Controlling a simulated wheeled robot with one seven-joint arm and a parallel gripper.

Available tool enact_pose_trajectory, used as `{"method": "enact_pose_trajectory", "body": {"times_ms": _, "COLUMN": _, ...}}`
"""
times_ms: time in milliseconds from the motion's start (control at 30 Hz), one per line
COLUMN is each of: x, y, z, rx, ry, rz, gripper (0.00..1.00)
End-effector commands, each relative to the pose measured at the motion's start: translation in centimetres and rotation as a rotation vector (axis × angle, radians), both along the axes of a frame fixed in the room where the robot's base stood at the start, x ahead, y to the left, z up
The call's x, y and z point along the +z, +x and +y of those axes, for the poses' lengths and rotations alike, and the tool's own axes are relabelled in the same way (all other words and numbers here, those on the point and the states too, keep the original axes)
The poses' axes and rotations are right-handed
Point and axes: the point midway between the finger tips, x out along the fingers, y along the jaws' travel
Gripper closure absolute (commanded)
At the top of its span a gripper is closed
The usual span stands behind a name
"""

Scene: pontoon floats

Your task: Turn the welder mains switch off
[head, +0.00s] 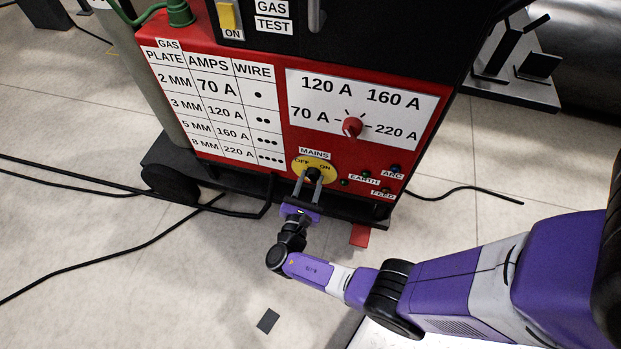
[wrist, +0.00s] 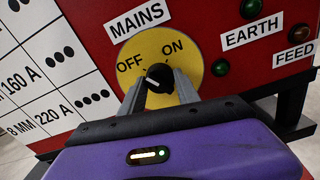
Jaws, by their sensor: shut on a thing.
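The mains switch is a black knob (head: 313,173) on a round yellow plate (head: 328,164) low on the red front of the welder (head: 270,140). The wrist view shows the knob (wrist: 159,72) close up, with OFF at its upper left and ON at its upper right. My gripper (head: 309,181) reaches it from the front. In the wrist view its two grey fingers (wrist: 160,82) stand on either side of the knob, shut on it. The fingers hide part of the knob, and I cannot tell clearly which label its pointer faces.
Small lamps and EARTH, ARC and FEED labels (head: 382,192) sit right of the switch. A red amps knob (head: 352,127) is above it, and a yellow gas test switch (head: 229,17) higher up. Black cables (head: 110,258) lie on the floor at left. A red piece (head: 360,235) lies below the welder.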

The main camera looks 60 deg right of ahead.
Motion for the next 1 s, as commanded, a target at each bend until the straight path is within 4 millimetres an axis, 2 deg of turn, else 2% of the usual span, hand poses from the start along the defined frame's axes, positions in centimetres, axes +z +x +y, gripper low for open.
{"method": "enact_pose_trajectory", "body": {"times_ms": 367, "x": -0.08, "y": -0.02, "z": 0.08, "rx": 0.002, "ry": -0.052, "rz": 0.148, "gripper": 1.00}}
{"method": "enact_pose_trajectory", "body": {"times_ms": 900, "x": -0.16, "y": -0.05, "z": 0.08, "rx": 0.002, "ry": -0.059, "rz": 0.170, "gripper": 1.00}}
{"method": "enact_pose_trajectory", "body": {"times_ms": 933, "x": -0.16, "y": -0.05, "z": 0.08, "rx": 0.002, "ry": -0.059, "rz": 0.170, "gripper": 0.58}}
{"method": "enact_pose_trajectory", "body": {"times_ms": 1000, "x": -0.13, "y": -0.04, "z": 0.07, "rx": 0.002, "ry": -0.059, "rz": 0.169, "gripper": 0.44}}
